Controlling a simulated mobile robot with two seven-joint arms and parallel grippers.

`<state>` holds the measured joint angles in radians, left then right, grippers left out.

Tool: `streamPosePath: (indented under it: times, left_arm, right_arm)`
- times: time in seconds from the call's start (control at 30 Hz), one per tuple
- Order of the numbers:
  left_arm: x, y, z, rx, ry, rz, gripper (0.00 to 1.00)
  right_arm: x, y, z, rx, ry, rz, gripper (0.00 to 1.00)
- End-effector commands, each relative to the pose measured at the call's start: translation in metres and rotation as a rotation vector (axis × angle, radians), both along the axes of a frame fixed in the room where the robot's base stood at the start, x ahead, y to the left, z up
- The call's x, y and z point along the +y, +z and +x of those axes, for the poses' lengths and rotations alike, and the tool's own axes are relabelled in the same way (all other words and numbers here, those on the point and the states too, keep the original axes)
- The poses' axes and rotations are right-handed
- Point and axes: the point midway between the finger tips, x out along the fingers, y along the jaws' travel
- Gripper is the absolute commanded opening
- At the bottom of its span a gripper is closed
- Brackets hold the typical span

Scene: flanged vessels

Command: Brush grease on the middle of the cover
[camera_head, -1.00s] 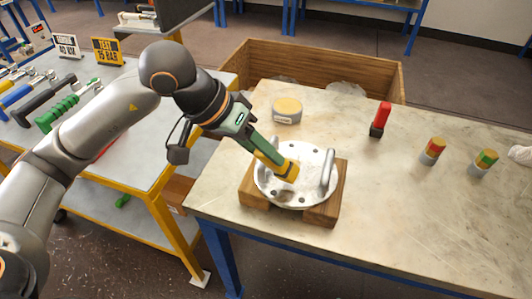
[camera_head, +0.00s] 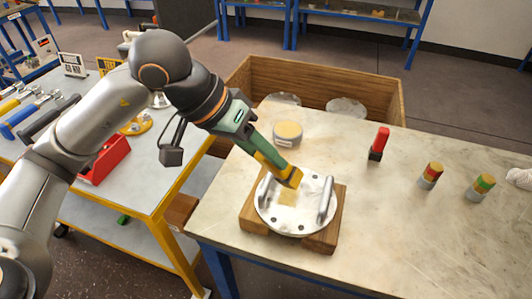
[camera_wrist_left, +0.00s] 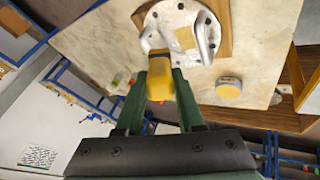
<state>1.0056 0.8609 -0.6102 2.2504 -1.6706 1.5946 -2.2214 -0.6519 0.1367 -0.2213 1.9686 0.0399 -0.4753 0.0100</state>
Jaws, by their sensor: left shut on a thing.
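The cover (camera_head: 309,217) is a round pale metal disc with bolt holes and two upright bar handles. It rests on wooden blocks (camera_head: 322,240) on the bench. A pale yellow grease patch (camera_head: 287,197) lies near its middle, and the patch also shows in the wrist view (camera_wrist_left: 186,39). My left gripper (camera_head: 262,152) is shut on a yellow brush (camera_head: 289,176), which also shows between the green fingers in the wrist view (camera_wrist_left: 159,80). The brush slants down over the cover, beside the patch. I cannot tell whether its tip touches. My right gripper is out of view.
A round tin with a yellowish top (camera_head: 287,133) stands behind the cover. A red and black object (camera_head: 378,144) and two banded cylinders (camera_head: 430,175) stand to the right. A wooden crate (camera_head: 310,75) is behind the bench. A tool table (camera_head: 140,178) is at left.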

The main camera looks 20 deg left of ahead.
Motion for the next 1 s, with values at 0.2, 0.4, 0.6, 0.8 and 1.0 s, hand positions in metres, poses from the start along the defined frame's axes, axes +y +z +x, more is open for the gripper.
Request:
streamPosePath:
  times: [0.2, 0.4, 0.6, 0.8, 1.0]
  left_arm:
    - [0.0, 0.0, 0.0, -0.001, 0.0, 0.0, 0.0]
    - [0.0, 0.0, 0.0, 0.0, 0.0, 0.0, 0.0]
    - [-0.002, -0.001, 0.0, 0.0, -0.001, -0.001, 0.0]
    - [-0.014, -0.007, 0.001, 0.0, -0.002, -0.001, 0.0]
    - [-0.024, -0.01, 0.001, -0.001, 0.0, 0.0, 0.0]
  right_arm:
    - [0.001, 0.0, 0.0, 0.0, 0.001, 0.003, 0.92]
    - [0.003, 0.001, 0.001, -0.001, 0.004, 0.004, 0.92]
    - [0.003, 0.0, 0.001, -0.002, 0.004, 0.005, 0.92]
    - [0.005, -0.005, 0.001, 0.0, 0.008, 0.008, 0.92]
    - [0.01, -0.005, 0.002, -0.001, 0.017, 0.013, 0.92]
